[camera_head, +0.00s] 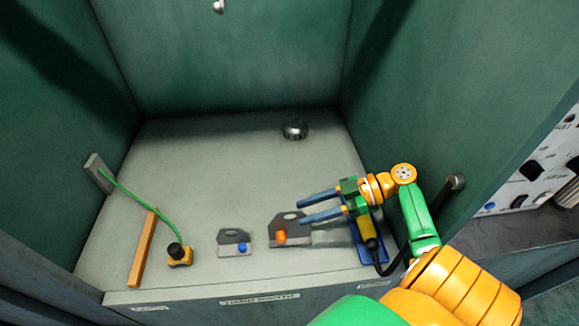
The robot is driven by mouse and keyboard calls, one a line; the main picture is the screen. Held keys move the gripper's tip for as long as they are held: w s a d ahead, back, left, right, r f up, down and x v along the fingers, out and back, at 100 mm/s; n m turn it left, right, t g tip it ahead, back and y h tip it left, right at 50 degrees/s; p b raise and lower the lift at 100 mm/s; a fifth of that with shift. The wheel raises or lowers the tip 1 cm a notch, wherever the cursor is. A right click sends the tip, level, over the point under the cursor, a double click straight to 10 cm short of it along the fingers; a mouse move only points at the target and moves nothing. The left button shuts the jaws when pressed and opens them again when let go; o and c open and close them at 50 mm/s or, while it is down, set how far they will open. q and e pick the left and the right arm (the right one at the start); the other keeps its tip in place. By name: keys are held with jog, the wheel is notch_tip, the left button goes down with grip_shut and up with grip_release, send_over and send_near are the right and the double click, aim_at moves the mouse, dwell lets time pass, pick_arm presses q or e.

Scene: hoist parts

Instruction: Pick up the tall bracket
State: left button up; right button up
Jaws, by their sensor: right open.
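Two grey brackets with dark upper parts stand near the front of the shelf. The larger and taller one, the tall bracket (291,229), has an orange knob low on its front and a hole near its top. The smaller bracket (234,242) has a blue knob and stands to its left. My right gripper (302,212) is open and empty, with its two blue fingers pointing left. Its fingertips overlap the upper right of the tall bracket in the picture; I cannot tell whether they touch it. My left gripper is out of view.
A yellow and black block (179,257) with a green cable and an orange bar (143,250) are on the left. A blue tray (371,243) lies right, under my right arm. A metal dome (295,129) sits at the back. Green walls enclose the shelf; its middle is clear.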

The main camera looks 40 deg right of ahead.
aim_at(290, 221)
jog(key=f+b, duration=0.1)
jog(key=f, duration=0.1)
jog(key=f+b, duration=0.2)
jog(key=f, duration=0.1)
jog(key=shift+w+d, duration=0.15)
jog(key=shift+w, duration=0.05)
jog(key=shift+w+a+r, duration=0.1)
jog(key=shift+a, duration=0.15)
jog(key=p+x, duration=0.1)
jog(key=x, duration=0.1)
jog(key=p+x, duration=0.2)
jog(key=shift+w+a+r, duration=0.15)
jog(key=shift+w+r, duration=0.05)
jog(key=shift+r, duration=0.15)
jog(key=shift+w+a+f, duration=0.6)
jog(key=shift+a+f, duration=0.2)
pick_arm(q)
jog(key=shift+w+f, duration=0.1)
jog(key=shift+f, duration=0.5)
pick_arm(e)
jog(key=shift+s, duration=0.1)
grip_shut()
